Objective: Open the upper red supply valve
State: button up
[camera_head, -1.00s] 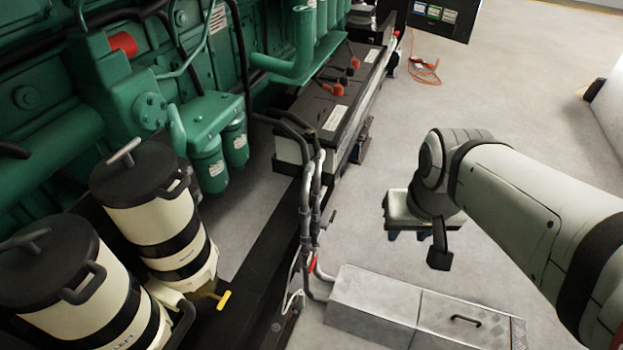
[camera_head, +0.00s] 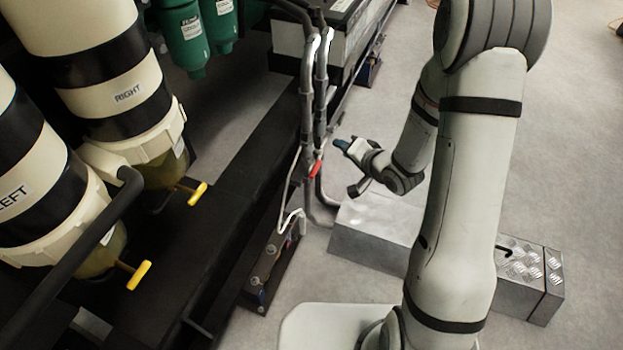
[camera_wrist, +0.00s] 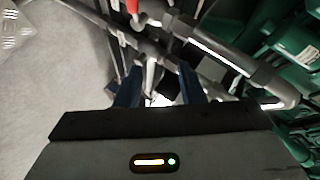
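A small red valve handle (camera_head: 317,168) sits on the vertical grey pipes beside the dark frame in the head view. A red piece (camera_wrist: 131,7) also shows at the top edge of the wrist view, beyond my fingers. I cannot tell whether it is the same handle, or whether it is the upper one. My gripper (camera_head: 342,143) is just right of the pipes in the head view. In the wrist view its two blue fingers (camera_wrist: 160,88) are apart, with a pale lever-like part (camera_wrist: 150,74) on a pipe fitting showing between them. I see no clear contact.
Grey pipes (camera_wrist: 222,62) cross the wrist view close ahead of my fingers. Two cream filters, labelled RIGHT (camera_head: 128,95) and LEFT (camera_head: 14,198), have yellow taps (camera_head: 198,194) below. A metal step box (camera_head: 372,228) stands on the floor beneath my arm. Open floor lies right.

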aim_at(316, 165)
jog(key=s+a+f+m+y+b, duration=0.2)
jog(key=a+f+y+b, duration=0.15)
jog(key=f, duration=0.55)
jog(key=b+x, duration=0.3)
jog(key=x, duration=0.4)
jog(key=shift+a+r+t+y, duration=0.3)
jog(key=shift+a+y, duration=0.15)
jog(key=shift+a, duration=0.1)
jog(key=shift+s, duration=0.1)
jog(key=shift+c, duration=0.6)
grip_shut()
